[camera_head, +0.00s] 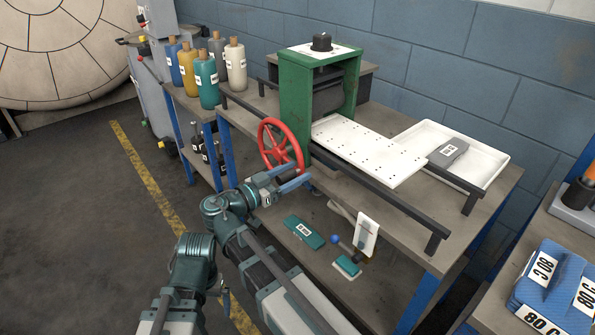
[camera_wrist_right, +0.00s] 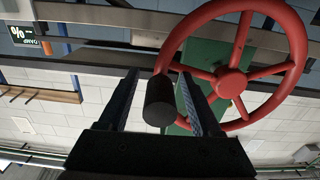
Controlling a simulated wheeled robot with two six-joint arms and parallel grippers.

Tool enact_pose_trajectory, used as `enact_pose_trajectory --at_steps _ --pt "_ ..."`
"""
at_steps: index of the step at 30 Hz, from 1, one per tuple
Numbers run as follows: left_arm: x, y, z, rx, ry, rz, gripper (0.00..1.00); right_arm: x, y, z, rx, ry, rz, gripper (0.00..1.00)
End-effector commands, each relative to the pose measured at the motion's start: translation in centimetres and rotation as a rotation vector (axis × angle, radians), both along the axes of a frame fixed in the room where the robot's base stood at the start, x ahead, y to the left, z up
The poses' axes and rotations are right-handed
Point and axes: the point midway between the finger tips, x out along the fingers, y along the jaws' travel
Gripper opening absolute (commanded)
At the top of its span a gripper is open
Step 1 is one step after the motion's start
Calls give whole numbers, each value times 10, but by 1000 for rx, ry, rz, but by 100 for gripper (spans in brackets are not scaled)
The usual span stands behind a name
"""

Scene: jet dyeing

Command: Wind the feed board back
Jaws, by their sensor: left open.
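The white perforated feed board (camera_head: 372,152) lies on dark rails and reaches out to the right from the green machine frame (camera_head: 293,105). The red handwheel (camera_head: 266,147) is on the frame's left side. My right gripper (camera_head: 287,179) is at the wheel's lower right. In the right wrist view the wheel (camera_wrist_right: 232,83) fills the upper right, and its black handle (camera_wrist_right: 160,103) lies between my open right fingers (camera_wrist_right: 160,88), with narrow gaps beside it. My left gripper (camera_head: 226,299) is open, low at the left over the floor, partly hidden by my arms.
A white tray (camera_head: 486,165) with a grey labelled block (camera_head: 448,152) is behind the board. Several bottles (camera_head: 206,78) stand at the back left. The lower shelf holds a teal box (camera_head: 304,232) and a blue-knobbed tool (camera_head: 348,262). Blue packs (camera_head: 548,290) are at the right.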

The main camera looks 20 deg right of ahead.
Motion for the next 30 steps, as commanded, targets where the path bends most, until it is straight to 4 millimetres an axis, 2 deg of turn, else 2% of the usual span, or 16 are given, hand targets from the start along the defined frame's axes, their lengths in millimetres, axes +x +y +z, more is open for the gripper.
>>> enact_pose_trajectory --at_steps 1,9,12,30 --pt "0 0 0 0 0 0 100 0 0 0 0 0 0 64" --pt "0 0 0 0 0 0 100 0 0 0 0 0 0 15" --pt "0 0 0 0 0 0 100 0 0 0 0 0 0 0" --pt "0 0 0 0 0 0 100 0 0 0 0 0 0 0"
